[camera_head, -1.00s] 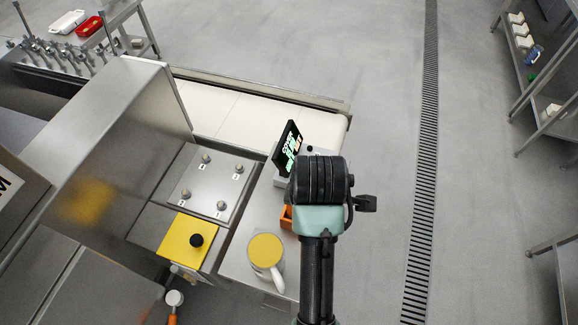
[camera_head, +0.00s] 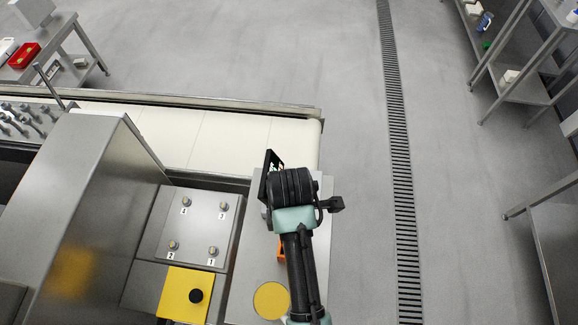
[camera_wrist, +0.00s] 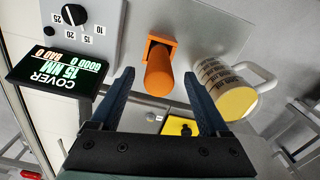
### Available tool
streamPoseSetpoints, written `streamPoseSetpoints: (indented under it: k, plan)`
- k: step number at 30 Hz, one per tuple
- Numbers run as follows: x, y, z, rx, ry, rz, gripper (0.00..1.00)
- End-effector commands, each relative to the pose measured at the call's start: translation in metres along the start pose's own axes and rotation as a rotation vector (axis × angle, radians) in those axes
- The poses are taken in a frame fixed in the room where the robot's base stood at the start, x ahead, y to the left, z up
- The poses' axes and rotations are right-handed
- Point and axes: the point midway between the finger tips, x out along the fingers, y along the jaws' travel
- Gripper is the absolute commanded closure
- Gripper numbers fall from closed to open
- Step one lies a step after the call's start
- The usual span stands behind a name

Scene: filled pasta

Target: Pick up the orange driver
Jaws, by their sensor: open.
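The orange driver (camera_wrist: 158,76) shows in the wrist view as an orange cylinder pointing toward the camera. Its far end meets a square orange holder (camera_wrist: 169,42) on the grey bench. My gripper (camera_wrist: 159,74) is open, with one dark finger on each side of the driver in the picture. Gaps show on both sides; I cannot tell how deep the driver is between the fingers. In the head view only a bit of orange (camera_head: 281,251) shows beside my arm, and my gripper's fingers are hidden.
A mug with yellow contents (camera_wrist: 234,96) stands close to the right finger. A black display (camera_wrist: 58,75) reading "COVER 15 NM" and a dial box (camera_wrist: 84,28) are at the left. A yellow panel with a black knob (camera_head: 186,294) and a pale conveyor (camera_head: 220,135) are nearby.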

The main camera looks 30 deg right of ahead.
Motion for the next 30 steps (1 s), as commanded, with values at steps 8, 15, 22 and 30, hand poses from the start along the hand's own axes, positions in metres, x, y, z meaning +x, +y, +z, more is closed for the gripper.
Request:
streamPoseSetpoints:
  k: [8, 15, 22, 30]
  plan:
    - [0.020, 0.000, 0.000, 0.001, 0.000, -0.004, 0.21]
    - [0.050, 0.002, 0.000, 0.001, 0.000, -0.002, 0.21]
    - [0.056, 0.002, 0.000, 0.001, 0.000, 0.001, 0.21]
    - [0.056, 0.002, -0.001, 0.000, 0.000, 0.001, 0.53]
